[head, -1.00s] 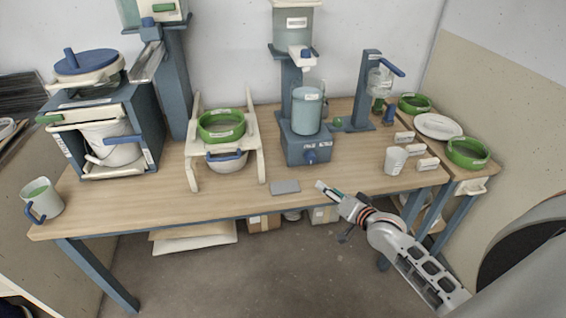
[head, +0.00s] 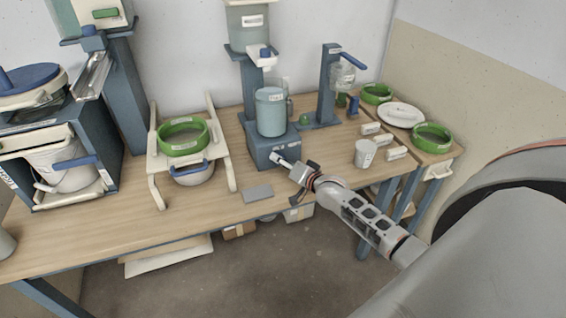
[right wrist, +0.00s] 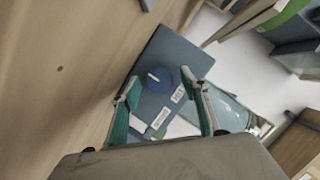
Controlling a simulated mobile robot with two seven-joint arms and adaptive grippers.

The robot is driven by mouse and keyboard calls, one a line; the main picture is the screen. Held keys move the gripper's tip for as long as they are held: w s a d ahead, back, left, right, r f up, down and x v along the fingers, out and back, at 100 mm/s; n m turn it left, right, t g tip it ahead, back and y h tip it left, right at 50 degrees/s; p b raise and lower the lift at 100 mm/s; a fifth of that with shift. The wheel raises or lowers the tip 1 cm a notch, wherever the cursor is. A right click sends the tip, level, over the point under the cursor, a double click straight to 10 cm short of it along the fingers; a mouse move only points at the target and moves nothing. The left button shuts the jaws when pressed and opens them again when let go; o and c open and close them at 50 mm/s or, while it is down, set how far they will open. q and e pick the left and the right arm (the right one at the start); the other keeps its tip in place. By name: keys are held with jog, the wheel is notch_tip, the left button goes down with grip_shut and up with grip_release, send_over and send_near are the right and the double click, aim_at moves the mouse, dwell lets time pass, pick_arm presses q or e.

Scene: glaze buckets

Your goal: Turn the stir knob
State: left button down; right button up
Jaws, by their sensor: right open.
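The stir knob (right wrist: 159,80) is a round blue knob with a pale mark, on the front face of the blue-grey stirrer base (head: 262,150). The base also shows in the right wrist view (right wrist: 171,53). A blue-grey lidded bucket (head: 271,112) stands on the base. My right gripper (head: 290,164) is in front of the base and covers the knob in the head view. In the right wrist view its open green-padded fingers (right wrist: 162,84) appear on either side of the knob; contact cannot be told. My left gripper is not in view.
A grey plate (head: 257,193) lies on the wooden table (head: 120,225) in front of the base. A white cup (head: 365,153) and white labelled blocks (head: 370,128) stand to the right. A white stand with a green-rimmed sieve (head: 183,137) is to the left.

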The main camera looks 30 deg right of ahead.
jog(key=shift+w+f, duration=0.1)
jog(key=shift+w, duration=0.05)
jog(key=c, duration=1.1)
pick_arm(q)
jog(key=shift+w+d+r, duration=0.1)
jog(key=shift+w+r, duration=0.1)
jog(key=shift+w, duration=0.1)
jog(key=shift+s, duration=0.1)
pick_arm(e)
jog(key=shift+n, duration=0.3)
